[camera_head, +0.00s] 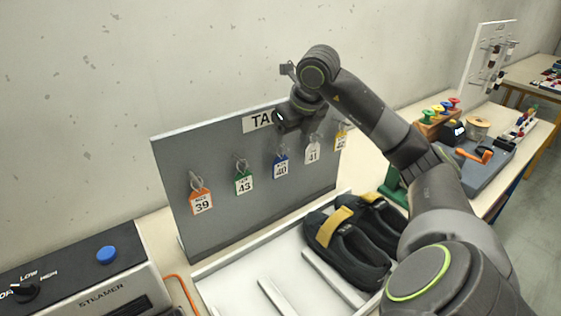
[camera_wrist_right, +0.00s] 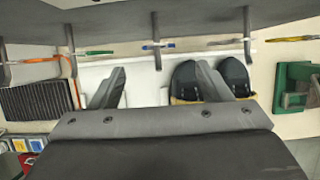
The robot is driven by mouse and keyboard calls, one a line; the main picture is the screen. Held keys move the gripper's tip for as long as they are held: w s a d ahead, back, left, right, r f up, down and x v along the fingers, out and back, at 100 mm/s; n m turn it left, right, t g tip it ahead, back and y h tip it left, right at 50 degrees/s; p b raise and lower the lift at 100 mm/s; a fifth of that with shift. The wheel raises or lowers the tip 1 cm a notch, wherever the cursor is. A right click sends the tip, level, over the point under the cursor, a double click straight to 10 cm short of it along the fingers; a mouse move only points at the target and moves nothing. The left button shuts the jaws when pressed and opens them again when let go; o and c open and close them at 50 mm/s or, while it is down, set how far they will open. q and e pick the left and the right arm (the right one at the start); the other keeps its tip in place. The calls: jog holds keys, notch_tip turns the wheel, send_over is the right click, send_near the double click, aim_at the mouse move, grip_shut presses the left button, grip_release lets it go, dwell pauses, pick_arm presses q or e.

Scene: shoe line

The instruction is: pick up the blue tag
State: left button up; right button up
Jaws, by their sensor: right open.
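The blue tag (camera_head: 281,166), marked 40, hangs from a hook on the grey tag board (camera_head: 180,190), between the green tag (camera_head: 243,182) and the white tag (camera_head: 313,151). In the right wrist view, the blue tag (camera_wrist_right: 157,46) shows edge-on as a thin strip near the top centre. My right gripper (camera_head: 284,121) is by the board's upper edge, above the blue tag. In the right wrist view its two fingers (camera_wrist_right: 158,82) are wide apart with nothing between them. The left gripper is not in view.
An orange tag (camera_head: 201,200) and a yellow tag (camera_head: 342,138) hang on the same board. Dark shoes (camera_head: 350,250) lie in a white tray (camera_head: 225,268) below. A steamer (camera_head: 105,285) stands at the left. The tray's left part holds only white dividers.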

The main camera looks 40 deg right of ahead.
aim_at(282, 162)
jog(key=x, duration=0.3)
jog(key=shift+f+p, duration=0.1)
jog(key=shift+p, duration=0.2)
jog(key=shift+w+a+f+p, duration=0.1)
jog(key=shift+w+f+p, duration=0.15)
jog(key=shift+f+p, duration=0.15)
jog(key=p+x, duration=0.2)
jog(key=x, duration=0.2)
jog(key=shift+f, duration=0.35)
jog(key=c, duration=1.1)
